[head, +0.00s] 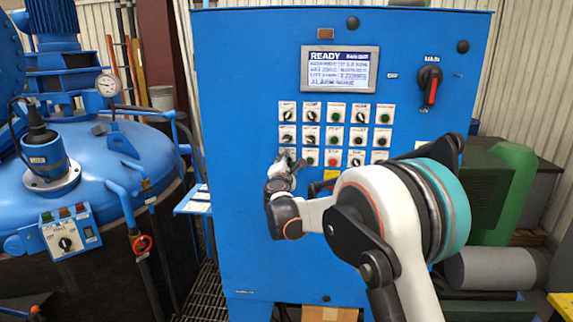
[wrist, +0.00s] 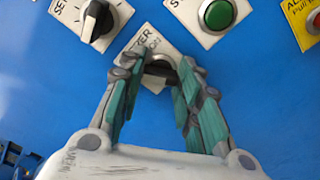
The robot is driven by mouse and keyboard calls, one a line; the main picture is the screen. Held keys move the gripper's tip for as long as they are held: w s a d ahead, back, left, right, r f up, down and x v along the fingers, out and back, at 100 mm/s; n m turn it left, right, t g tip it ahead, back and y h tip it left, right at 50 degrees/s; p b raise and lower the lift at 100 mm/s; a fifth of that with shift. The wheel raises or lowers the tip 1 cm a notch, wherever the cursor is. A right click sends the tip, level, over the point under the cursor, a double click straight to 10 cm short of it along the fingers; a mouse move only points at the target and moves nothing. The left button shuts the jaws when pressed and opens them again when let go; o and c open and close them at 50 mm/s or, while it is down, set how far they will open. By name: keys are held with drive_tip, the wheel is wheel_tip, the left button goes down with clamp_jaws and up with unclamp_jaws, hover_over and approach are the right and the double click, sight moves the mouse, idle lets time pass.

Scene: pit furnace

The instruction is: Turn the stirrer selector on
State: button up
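The stirrer selector (wrist: 159,68) is a dark rotary knob on a white label, partly hidden by my fingers. Of its label, only letters ending in "ER" and the word "ON" can be read in the wrist view. The knob's pointer direction is hidden. In the head view my gripper (head: 287,161) is at the lower left of the blue panel's control rows and covers the selector there.
A selector (wrist: 97,20) and a green button (wrist: 217,14) sit just above. The blue cabinet (head: 235,110) has a lit screen (head: 340,69) reading READY and a red-handled main switch (head: 430,88). A blue furnace vessel (head: 130,165) stands left; a small shelf (head: 195,200) juts out.

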drive_tip(key=shift+m, duration=0.3)
drive_tip(key=m+b, duration=0.1)
drive_tip(key=m, duration=1)
drive_tip(key=shift+m, duration=0.3)
idle(0.5)
drive_tip(key=o, duration=1)
drive_tip(key=shift+o, duration=0.2)
drive_tip(key=shift+s, duration=0.1)
